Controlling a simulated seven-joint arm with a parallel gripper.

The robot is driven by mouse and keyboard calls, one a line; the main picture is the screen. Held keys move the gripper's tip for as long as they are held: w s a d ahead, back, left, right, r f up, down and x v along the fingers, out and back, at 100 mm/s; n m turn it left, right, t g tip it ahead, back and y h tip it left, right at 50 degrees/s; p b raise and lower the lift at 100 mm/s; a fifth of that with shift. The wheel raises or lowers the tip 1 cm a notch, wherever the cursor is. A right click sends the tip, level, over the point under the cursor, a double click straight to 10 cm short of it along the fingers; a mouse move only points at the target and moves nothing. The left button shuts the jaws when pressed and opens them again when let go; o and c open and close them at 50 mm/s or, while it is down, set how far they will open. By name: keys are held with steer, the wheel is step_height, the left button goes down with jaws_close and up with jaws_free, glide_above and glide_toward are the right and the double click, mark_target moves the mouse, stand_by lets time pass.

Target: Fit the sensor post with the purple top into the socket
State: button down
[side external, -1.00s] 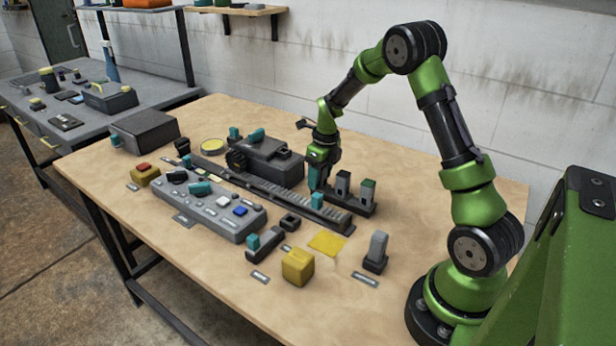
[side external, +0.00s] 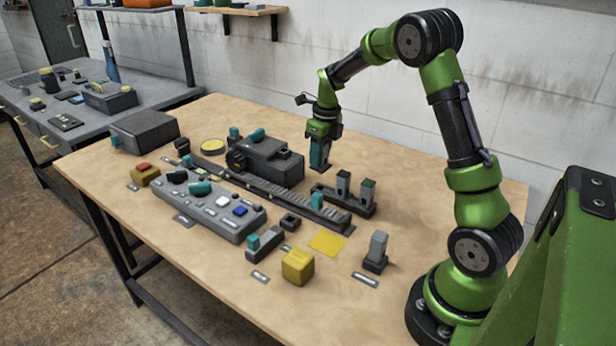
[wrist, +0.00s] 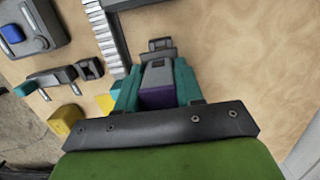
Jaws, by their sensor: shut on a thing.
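My gripper (side external: 319,152) is raised above the table behind the dark rack. It is shut on the sensor post (wrist: 157,77), a grey block whose purple top (wrist: 158,98) shows between the teal fingers in the wrist view. The post's dark lower end points away from the wrist camera. In the side view the fingers hide most of the post. A small dark square block with a hollow (side external: 290,222), which looks like the socket, sits on the table between the track and the front parts. It also shows in the wrist view (wrist: 89,68).
The dark rack (side external: 358,209) holds two other posts. The long ribbed track (side external: 270,188) lies between the grey control panel (side external: 215,208) and the dark machine (side external: 266,160). A yellow block (side external: 298,267), a flat yellow square (side external: 327,243) and a grey post (side external: 377,248) are in front.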

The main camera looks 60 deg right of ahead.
steer(key=r, duration=0.2)
steer(key=shift+w+a+r, duration=0.1)
steer(key=shift+a+r, duration=0.1)
steer(key=shift+r, duration=0.15)
steer(key=shift+s+a+f+n+g+y, duration=0.25)
steer(key=shift+a+f+n, duration=0.85)
steer(key=shift+a+n, duration=1.65)
steer(key=shift+s+a+f+n+g+y, duration=0.25)
steer(key=shift+a+f+n, duration=0.8)
steer(key=shift+a+n, duration=1.7)
steer(key=shift+s+a+f+n+g+y, duration=0.25)
steer(key=shift+a+f+n, duration=1.25)
steer(key=shift+n, duration=2)
steer(key=shift+a+f, duration=0.2)
steer(key=shift+f, duration=0.35)
steer(key=shift+a+f, duration=0.2)
steer(key=shift+f, duration=0.3)
steer(key=shift+c, duration=0.8)
jaws_free()
